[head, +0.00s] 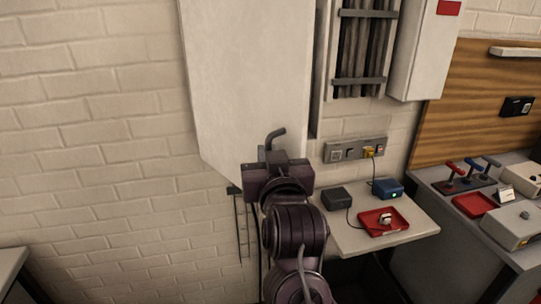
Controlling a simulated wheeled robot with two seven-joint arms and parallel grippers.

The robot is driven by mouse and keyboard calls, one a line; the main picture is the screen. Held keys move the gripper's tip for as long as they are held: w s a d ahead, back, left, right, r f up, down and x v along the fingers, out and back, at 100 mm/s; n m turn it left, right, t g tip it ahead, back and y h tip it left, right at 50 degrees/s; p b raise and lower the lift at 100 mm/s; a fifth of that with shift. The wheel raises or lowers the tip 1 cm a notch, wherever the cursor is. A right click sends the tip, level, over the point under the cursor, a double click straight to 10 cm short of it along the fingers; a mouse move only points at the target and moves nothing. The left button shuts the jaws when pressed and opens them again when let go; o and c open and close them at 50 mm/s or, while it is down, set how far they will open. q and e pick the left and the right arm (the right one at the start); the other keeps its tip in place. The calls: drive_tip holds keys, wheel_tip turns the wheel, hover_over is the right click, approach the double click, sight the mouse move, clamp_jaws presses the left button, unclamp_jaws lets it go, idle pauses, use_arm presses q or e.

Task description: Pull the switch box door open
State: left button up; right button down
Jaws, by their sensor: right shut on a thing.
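The switch box door (245,75) is a large pale panel in the upper middle of the head view, standing in front of the brick wall. A dark, bent handle (276,134) shows near its lower right part. My right gripper (274,157) is at this handle and shut on it; its body hides the fingertips and the handle's lower end. The door's lower right corner is hidden behind my right gripper and arm. My left gripper is not in view.
Cables (362,50) run in an upright channel right of the door. Below are a socket strip (355,150) and a small shelf (345,238) with a red tray (384,222), a black box (337,198) and a blue box (387,188). A grey bench (440,190) stands at right.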

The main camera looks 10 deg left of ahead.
drive_tip(key=shift+r, duration=0.25)
drive_tip(key=c, duration=1.6)
unclamp_jaws()
drive_tip(key=shift+a, duration=0.1)
drive_tip(key=shift+o, duration=0.2)
drive_tip(key=shift+f, duration=0.15)
drive_tip(key=b+v, duration=0.1)
drive_tip(key=v, duration=0.6)
drive_tip(key=shift+s+b, duration=0.35)
drive_tip(key=shift+s, duration=0.05)
